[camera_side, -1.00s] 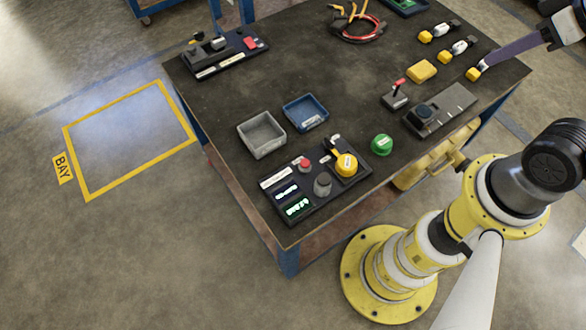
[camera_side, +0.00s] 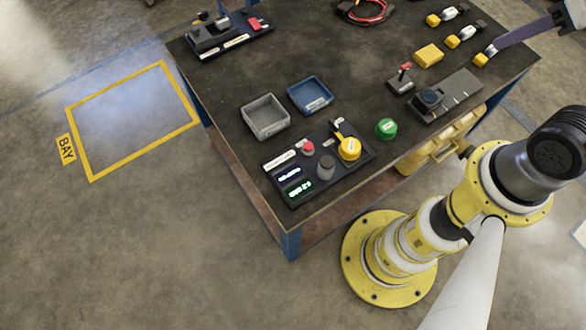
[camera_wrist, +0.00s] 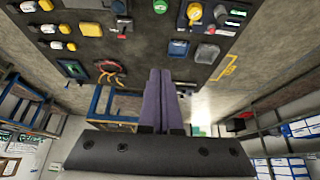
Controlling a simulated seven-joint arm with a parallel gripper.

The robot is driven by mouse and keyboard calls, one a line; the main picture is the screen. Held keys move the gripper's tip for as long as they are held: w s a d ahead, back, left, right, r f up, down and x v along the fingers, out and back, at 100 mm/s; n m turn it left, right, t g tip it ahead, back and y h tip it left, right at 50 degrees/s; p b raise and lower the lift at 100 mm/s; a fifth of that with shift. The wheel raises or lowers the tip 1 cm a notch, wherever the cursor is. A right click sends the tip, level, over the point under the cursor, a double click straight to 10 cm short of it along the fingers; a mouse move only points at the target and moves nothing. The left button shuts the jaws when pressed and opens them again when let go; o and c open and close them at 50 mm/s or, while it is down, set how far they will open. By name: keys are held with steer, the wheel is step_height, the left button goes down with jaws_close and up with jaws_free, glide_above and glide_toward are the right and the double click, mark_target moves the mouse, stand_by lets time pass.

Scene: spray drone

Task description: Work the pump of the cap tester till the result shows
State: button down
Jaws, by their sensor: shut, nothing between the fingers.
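The cap tester (camera_side: 275,176) is a dark panel at the table's near corner, with a red button (camera_side: 307,147), a grey knob (camera_side: 325,167), a yellow cap (camera_side: 349,148) in a holder and two lit displays (camera_side: 299,188). The green display's text is too small to read surely. I cannot tell which part is the pump. A green cap (camera_side: 386,128) stands to its right. My gripper (camera_side: 494,47), with purple fingers, is shut and empty at the upper right, well away from the tester. In the wrist view its fingers (camera_wrist: 160,72) are together; the tester shows at the top edge (camera_wrist: 208,22).
A grey tray (camera_side: 248,123) and a blue tray (camera_side: 326,105) lie behind the tester. A small red-handled lever (camera_side: 403,72), a grey device (camera_side: 462,88), a yellow block (camera_side: 428,56) and several yellow-ended parts (camera_side: 458,38) lie to the right. Red cables (camera_side: 365,10) are farther back.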

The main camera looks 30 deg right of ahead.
steer(key=w+a+f+n+g+y, duration=0.1)
steer(key=w+a+n, duration=0.3)
steer(key=w+n, duration=0.25)
steer(key=w+a+f+n, duration=0.1)
steer(key=w+a+n, duration=0.35)
steer(key=w, duration=0.25)
steer(key=s+a+f+n+g+h, duration=0.1)
steer(key=a+f+n+g, duration=0.3)
steer(key=a+f, duration=0.9)
step_height(320, 180, down, 4)
steer(key=s+n, duration=0.1)
steer(key=n, duration=0.2)
steer(key=shift+a+f+g, duration=0.2)
steer(key=shift+g, duration=0.1)
steer(key=shift+f, duration=0.1)
